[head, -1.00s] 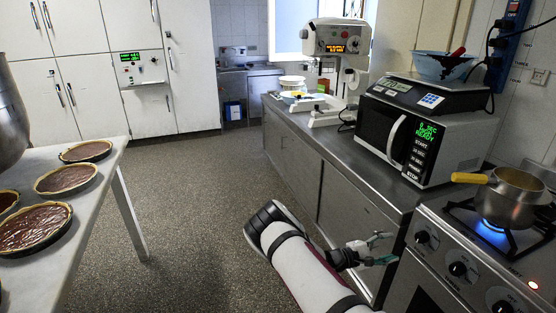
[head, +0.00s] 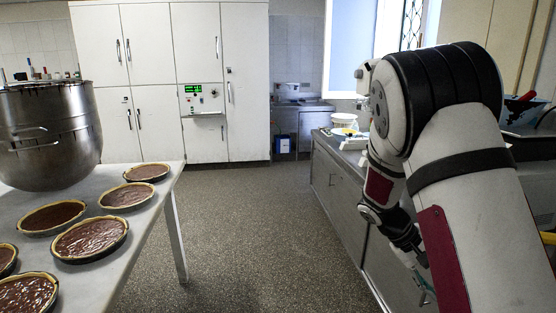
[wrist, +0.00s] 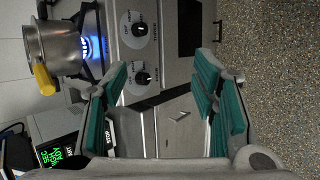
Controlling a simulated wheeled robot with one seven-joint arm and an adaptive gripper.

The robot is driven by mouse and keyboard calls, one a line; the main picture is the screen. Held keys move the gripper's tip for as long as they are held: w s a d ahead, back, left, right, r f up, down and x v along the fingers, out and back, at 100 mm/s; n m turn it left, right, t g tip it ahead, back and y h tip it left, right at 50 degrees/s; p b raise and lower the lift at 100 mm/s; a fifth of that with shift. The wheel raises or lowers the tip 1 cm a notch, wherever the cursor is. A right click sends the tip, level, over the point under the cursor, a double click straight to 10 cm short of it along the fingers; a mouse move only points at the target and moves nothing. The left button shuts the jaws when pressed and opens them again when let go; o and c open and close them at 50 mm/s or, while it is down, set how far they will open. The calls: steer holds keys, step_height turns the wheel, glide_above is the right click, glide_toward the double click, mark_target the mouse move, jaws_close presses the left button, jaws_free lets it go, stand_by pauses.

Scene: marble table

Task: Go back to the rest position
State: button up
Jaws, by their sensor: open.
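My gripper (wrist: 160,85) is open and empty in the wrist view, its teal-padded fingers spread apart with nothing between them. In the head view my arm is bent at the right, and my gripper (head: 422,278) hangs low beside the counter front, partly hidden behind my arm. In the turned wrist view, the stove front with its knobs (wrist: 143,78) and a cabinet door (wrist: 180,125) lie beyond the fingers.
A marble table (head: 110,270) with several chocolate tarts (head: 92,239) and a steel mixing bowl (head: 48,135) stands at left. The floor (head: 250,230) between table and counter (head: 345,175) is clear.

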steer(key=s+a+r+n+t+y, duration=0.1)
steer(key=s+a+r+t+y, duration=0.7)
steer(key=s+a+r, duration=1)
steer(key=shift+s+a, duration=1.5)
steer(key=shift+a, duration=0.25)
